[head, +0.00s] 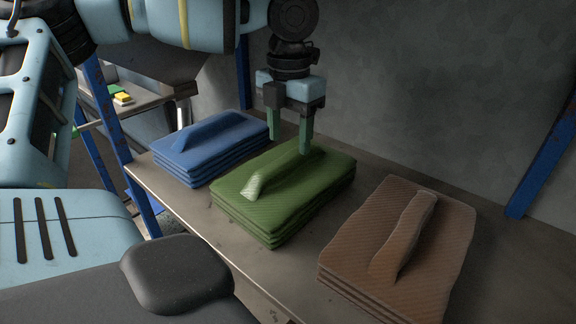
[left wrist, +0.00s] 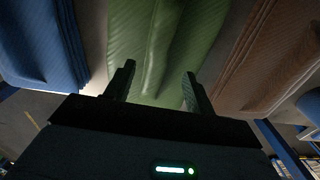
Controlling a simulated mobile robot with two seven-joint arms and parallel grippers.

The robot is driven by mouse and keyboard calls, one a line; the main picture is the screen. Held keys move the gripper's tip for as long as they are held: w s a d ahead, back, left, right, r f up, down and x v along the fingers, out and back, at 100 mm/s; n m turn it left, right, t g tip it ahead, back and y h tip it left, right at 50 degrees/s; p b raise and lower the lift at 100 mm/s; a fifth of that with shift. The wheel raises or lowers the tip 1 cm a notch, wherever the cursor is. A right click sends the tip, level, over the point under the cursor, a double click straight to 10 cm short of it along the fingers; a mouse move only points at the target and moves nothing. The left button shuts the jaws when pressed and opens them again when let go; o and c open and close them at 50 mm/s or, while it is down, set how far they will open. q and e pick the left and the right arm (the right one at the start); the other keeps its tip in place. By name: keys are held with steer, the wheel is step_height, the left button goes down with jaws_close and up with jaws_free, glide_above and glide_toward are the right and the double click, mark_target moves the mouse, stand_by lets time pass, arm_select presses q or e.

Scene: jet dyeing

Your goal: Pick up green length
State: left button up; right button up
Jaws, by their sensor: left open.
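The green length (head: 298,193) is a folded stack of green cloth with a raised ridge along its top, lying in the middle of the shelf. My left gripper (head: 290,142) is open, pointing down over the far part of the green length. Its fingers stand apart near the ridge's far end. In the left wrist view the green length (left wrist: 165,35) fills the middle, and the ridge shows between the two fingertips (left wrist: 160,80). I cannot tell whether the fingers touch the cloth. My right gripper is not in view.
A blue folded stack (head: 212,150) lies to the left of the green one, and a brown folded stack (head: 405,250) to the right. Narrow strips of bare shelf (head: 335,212) separate them. A grey wall (head: 420,90) and blue uprights (head: 545,155) stand behind.

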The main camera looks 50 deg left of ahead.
mark_target(288, 157)
arm_select(q)
steer(key=f, duration=0.5)
steer(key=shift+a, duration=0.2)
steer(key=shift+c, duration=0.3)
steer(key=shift+r, duration=0.15)
jaws_close()
